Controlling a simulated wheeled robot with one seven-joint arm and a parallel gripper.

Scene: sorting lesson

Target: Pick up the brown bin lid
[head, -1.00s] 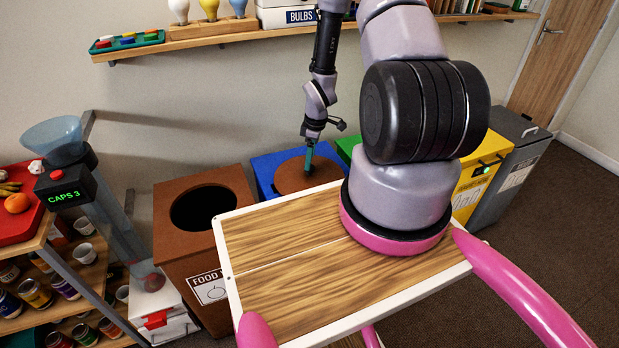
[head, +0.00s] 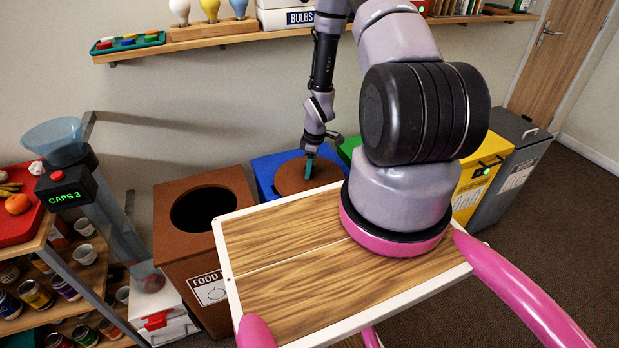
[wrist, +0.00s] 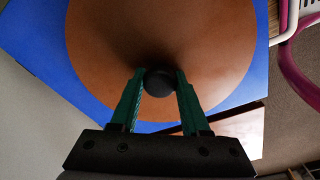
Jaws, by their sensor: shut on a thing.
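The brown bin lid (head: 290,179) is a round disc lying on top of the blue bin (head: 265,172), behind my wooden tray top. In the wrist view the brown lid (wrist: 205,50) fills the middle over the blue bin top (wrist: 35,40). A dark round knob (wrist: 159,83) stands at its centre. My gripper (head: 309,176) points down at the lid, and in the wrist view its green fingers (wrist: 158,86) are shut on the knob from both sides. I cannot tell any gap between lid and bin.
The open brown food bin (head: 203,250) stands to the left, its round hole uncovered. Yellow (head: 470,185) and grey (head: 510,165) bins stand to the right. A wall shelf (head: 225,28) runs above. A caps dispenser (head: 68,190) and a rack stand at far left.

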